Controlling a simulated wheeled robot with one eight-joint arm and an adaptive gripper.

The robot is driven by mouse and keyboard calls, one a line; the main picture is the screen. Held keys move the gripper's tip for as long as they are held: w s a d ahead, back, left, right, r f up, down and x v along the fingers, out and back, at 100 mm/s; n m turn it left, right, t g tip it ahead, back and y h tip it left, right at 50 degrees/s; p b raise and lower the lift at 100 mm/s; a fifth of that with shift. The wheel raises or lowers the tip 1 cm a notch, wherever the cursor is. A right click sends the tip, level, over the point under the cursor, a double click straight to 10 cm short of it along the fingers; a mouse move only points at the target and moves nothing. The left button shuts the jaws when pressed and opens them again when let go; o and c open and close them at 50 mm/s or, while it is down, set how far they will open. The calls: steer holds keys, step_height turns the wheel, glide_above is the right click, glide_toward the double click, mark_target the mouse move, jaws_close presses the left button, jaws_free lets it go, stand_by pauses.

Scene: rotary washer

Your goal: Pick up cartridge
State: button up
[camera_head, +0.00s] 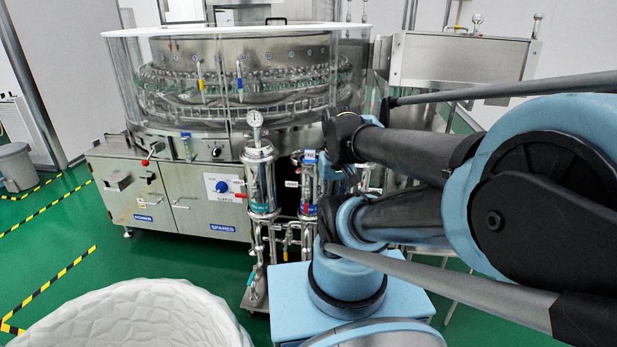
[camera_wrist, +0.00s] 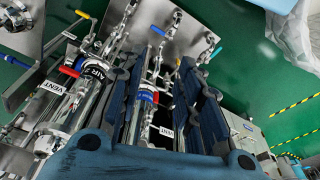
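I cannot single out a bare cartridge in either view. In the head view an upright steel filter housing (camera_head: 260,185) with a round gauge on top stands before the washer. A second, narrower steel housing (camera_head: 309,185) with a blue label stands to its right, partly behind my arm. In the wrist view my gripper (camera_wrist: 158,72) shows two dark blue fingers spread apart. A steel cylinder with a blue, white and red label (camera_wrist: 147,97) shows in the gap between them. I see no contact, and the depth is unclear. In the head view my gripper is not clearly distinguishable.
The rotary washer (camera_head: 230,85) with its clear guard fills the back. Pipes and valve handles crowd around the housings. A white textured tub-like object (camera_head: 150,310) is at front left. Green floor (camera_head: 60,225) with striped tape is free on the left.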

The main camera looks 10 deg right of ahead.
steer(key=shift+w+a, duration=0.1)
steer(key=shift+w, duration=0.25)
step_height(320, 180, up, 14)
steer(key=m+y, duration=0.4)
steer(key=m, duration=1.8)
glide_above(310, 151)
steer(key=s+d, duration=0.1)
steer(key=d, duration=0.5)
steer(key=shift+g, duration=0.4)
steer(key=x, duration=1.6)
steer(key=shift+s+a+f, duration=0.2)
steer(key=shift+f, duration=0.05)
jaws_close()
